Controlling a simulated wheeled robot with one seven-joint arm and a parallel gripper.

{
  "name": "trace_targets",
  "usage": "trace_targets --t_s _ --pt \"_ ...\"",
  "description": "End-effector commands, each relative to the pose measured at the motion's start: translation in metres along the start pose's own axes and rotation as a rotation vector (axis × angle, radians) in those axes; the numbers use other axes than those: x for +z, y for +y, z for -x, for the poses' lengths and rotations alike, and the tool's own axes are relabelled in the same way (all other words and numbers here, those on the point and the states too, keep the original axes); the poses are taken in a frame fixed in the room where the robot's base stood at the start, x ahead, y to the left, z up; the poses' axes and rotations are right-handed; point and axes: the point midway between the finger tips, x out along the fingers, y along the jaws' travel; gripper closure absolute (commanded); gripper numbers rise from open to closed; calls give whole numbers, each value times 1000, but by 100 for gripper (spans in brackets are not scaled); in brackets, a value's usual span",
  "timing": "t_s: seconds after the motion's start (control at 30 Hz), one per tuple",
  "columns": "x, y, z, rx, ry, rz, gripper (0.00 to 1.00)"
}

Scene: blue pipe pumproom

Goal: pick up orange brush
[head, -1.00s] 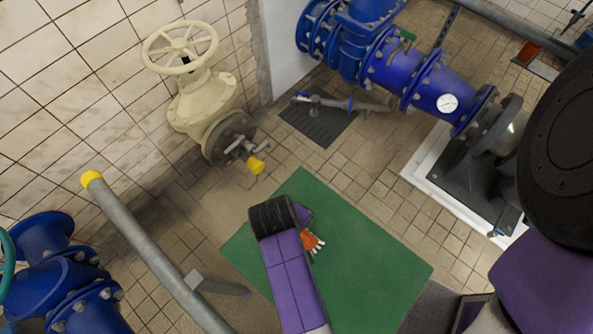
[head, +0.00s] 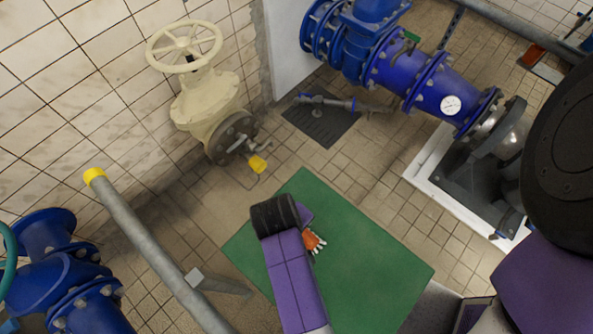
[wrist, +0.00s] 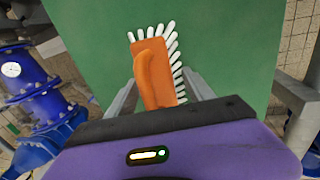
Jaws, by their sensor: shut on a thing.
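The orange brush (wrist: 152,72) has white bristles along its top and right side. In the wrist view it sits upright in the picture between the two grey fingers of my gripper (wrist: 158,100), which is shut on it. Its lower end is hidden behind my purple and black gripper body. In the head view only a small orange part of the brush with white bristles (head: 312,241) shows beside my purple arm, over the green surface (head: 370,265). The fingers are hidden there, and I cannot tell whether the brush still touches the green surface.
A cream valve with a handwheel (head: 200,90) stands by the tiled wall. A grey pipe with a yellow end (head: 140,235) runs along the left. Blue pipework (head: 400,65) with a gauge lies at the upper right. The tiled floor around the green surface is mostly clear.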

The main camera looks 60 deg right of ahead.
Motion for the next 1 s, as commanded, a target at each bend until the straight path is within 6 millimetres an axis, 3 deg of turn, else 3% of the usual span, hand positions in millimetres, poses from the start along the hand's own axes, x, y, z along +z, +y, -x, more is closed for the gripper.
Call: trace_targets --t_s 0.17,0.7,1.0 --pt "-1 4 19 0 3 0 83" --pt "-1 28 136 1 5 -2 83" --pt "0 36 179 0 2 -2 83"
